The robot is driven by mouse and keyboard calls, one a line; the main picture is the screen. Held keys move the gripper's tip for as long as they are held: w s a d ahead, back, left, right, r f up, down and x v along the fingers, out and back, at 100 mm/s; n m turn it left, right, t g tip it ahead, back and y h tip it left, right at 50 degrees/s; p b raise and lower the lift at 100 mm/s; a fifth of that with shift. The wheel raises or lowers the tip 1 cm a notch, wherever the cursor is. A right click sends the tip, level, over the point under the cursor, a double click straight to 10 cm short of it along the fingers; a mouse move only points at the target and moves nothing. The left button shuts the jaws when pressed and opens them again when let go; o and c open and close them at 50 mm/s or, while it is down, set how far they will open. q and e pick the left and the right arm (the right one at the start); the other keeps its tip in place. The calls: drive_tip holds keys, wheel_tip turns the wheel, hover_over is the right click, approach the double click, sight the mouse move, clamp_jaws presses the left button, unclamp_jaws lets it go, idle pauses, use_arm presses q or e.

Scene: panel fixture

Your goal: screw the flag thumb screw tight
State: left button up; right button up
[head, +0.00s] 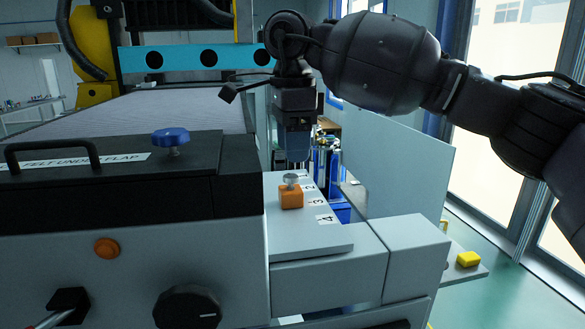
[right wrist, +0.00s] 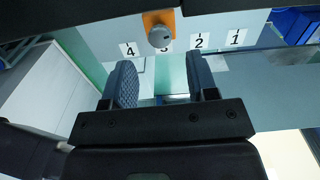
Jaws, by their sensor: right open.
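A small orange block (head: 291,199) sits on the grey panel ledge by the number 3. A grey metal screw head (head: 290,179) stands on top of it; I take this for the flag thumb screw. My right gripper (head: 298,150) hangs pointing down above and behind the block, apart from it. In the right wrist view the orange block (right wrist: 152,18) and the round screw head (right wrist: 160,37) show at the top, beyond the open fingers (right wrist: 161,80). Nothing is between the fingers. How far the screw is in cannot be told. My left gripper is not in view.
Number labels (head: 325,218) run along the ledge (head: 300,240). A black housing (head: 120,190) with a blue knob (head: 170,138) and a handle (head: 50,148) stands to the left. A yellow block (head: 468,258) lies at the right.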

sight(292, 175)
drive_tip(key=shift+f, duration=2.35)
drive_tip(key=shift+c, duration=0.4)
drive_tip(key=c, duration=0.8)
drive_tip(key=shift+c, duration=0.2)
drive_tip(key=shift+r+m, duration=0.1)
drive_tip(key=shift+m, duration=0.2)
